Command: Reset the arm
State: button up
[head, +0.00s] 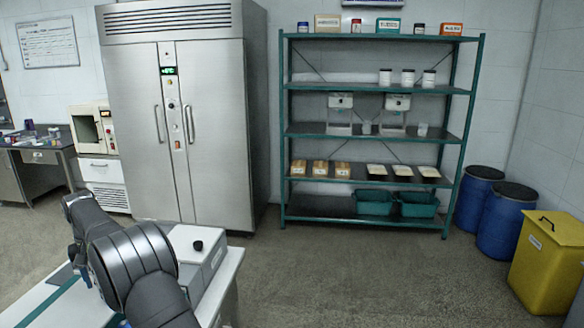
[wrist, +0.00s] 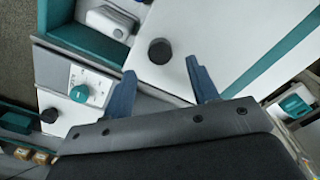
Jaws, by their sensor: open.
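In the wrist view my gripper (wrist: 162,84) shows two blue fingers spread apart, with nothing between them. Just beyond the fingers, a black knob (wrist: 160,51) stands on a white surface. A teal knob (wrist: 79,93) on a pale panel and a second black knob (wrist: 49,115) lie to the left of the fingers. In the head view my dark arm is bent over the white bench (head: 38,301) at lower left. My gripper's fingers are hidden or cannot be made out there.
A white-and-grey machine (head: 205,258) with a black knob stands on the bench beside my arm. A steel cabinet (head: 205,120), a green shelf rack (head: 380,131), blue drums (head: 505,222) and a yellow bin (head: 547,265) stand farther off. The floor (head: 380,285) between is clear.

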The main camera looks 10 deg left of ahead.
notch_tip(320, 180, up, 12)
notch_tip(320, 180, down, 17)
jog(key=shift+f, duration=0.15)
jog(key=shift+d, duration=0.75)
jog(key=shift+a, duration=0.45)
notch_tip(320, 180, up, 16)
jog(key=shift+a, duration=0.3)
dwell(0.5)
